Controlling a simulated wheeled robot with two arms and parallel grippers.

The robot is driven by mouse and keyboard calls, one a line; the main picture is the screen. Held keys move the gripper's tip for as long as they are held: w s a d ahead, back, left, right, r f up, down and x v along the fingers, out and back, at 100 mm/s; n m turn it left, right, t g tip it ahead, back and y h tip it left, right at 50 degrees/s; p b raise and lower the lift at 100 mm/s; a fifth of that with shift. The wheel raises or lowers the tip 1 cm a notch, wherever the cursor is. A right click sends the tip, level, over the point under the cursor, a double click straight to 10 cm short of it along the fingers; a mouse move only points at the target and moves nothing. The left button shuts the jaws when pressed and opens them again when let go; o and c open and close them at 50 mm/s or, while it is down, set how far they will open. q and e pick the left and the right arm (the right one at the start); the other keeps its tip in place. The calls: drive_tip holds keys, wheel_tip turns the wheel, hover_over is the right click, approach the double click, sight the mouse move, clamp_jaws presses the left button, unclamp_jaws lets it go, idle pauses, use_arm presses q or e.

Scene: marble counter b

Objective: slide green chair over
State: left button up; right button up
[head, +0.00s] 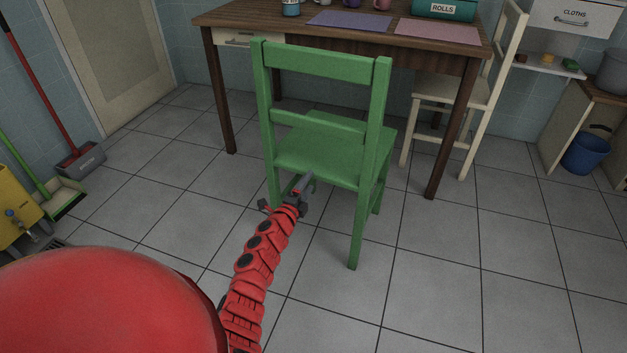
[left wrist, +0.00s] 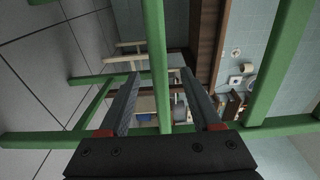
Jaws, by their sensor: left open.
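The green chair (head: 325,150) stands upright on the tiled floor with its back toward me, its seat facing the table. My left gripper (head: 294,190) is low behind the chair's back, just below the seat's near edge in the head view. In the left wrist view its two fingers (left wrist: 162,78) are spread apart. A green bar of the chair (left wrist: 155,55) shows between them there; I cannot tell whether either finger touches it. Other green chair bars cross the left wrist view. My right gripper is not in view.
A brown wooden table (head: 345,35) stands just beyond the chair, holding mats, cups and a green box. A cream chair (head: 455,90) stands to the right. A broom, dustpan and yellow bucket (head: 20,205) are at left. The floor (head: 480,270) at right front is clear.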

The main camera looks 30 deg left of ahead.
sight(314, 177)
use_arm(q)
drive_tip(key=w, duration=0.1)
drive_tip(key=w+b, duration=0.1)
drive_tip(key=w, duration=0.1)
drive_tip(key=w+b, duration=0.1)
drive_tip(key=w, duration=0.1)
drive_tip(key=shift+a+f, duration=0.15)
drive_tip(key=shift+a, duration=0.15)
drive_tip(key=shift+w, duration=0.2)
clamp_jaws()
idle(0.9)
